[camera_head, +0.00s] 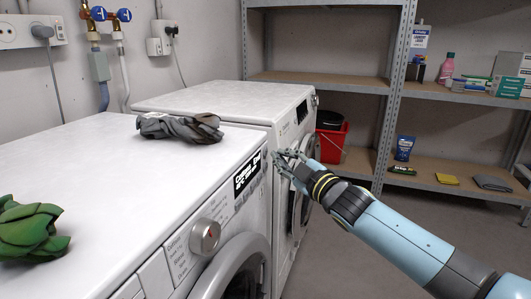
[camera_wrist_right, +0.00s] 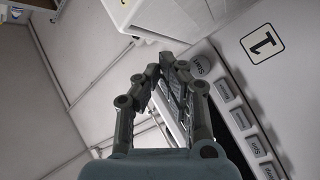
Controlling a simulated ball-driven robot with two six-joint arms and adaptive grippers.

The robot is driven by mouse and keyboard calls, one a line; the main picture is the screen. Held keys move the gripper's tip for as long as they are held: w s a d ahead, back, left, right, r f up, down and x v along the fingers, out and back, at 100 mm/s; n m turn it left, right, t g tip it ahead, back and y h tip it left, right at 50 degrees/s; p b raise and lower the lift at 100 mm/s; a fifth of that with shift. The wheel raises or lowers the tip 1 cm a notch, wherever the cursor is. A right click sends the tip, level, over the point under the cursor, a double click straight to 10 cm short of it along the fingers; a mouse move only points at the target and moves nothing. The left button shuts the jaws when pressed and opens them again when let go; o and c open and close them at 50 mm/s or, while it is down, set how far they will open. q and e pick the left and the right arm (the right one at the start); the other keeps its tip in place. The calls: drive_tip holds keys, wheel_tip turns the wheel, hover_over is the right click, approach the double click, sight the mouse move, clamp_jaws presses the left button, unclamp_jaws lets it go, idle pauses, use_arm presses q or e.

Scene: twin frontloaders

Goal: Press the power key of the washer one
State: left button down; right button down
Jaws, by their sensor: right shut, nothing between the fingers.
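A near white washer (camera_head: 110,160) stands in front of me with a silver knob (camera_head: 205,236) and a lit display (camera_head: 247,176) on its front panel. A second white washer (camera_head: 225,97) stands behind it. My right gripper (camera_head: 279,156) is shut and empty, its fingertips beside the far end of the near washer's panel. In the right wrist view a "1" label (camera_wrist_right: 262,43) is on a white panel, with a round key (camera_wrist_right: 200,65) and a row of rectangular keys (camera_wrist_right: 223,90) near the right gripper (camera_wrist_right: 167,60). Contact is unclear. My left gripper is out of view.
A grey cloth (camera_head: 180,127) and a green leafy object (camera_head: 30,230) lie on the near washer. A red bucket (camera_head: 332,142) stands behind my right gripper. Metal shelving (camera_head: 320,78) holds bottles and boxes. Floor on the right is clear.

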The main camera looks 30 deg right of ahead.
idle(0.5)
drive_tip(key=shift+w+a+p, duration=0.3)
drive_tip(key=shift+w, duration=0.05)
drive_tip(key=shift+w+a, duration=0.1)
idle(0.4)
drive_tip(key=shift+s+d, duration=0.4)
drive_tip(key=shift+s, duration=0.1)
drive_tip(key=shift+d, duration=0.1)
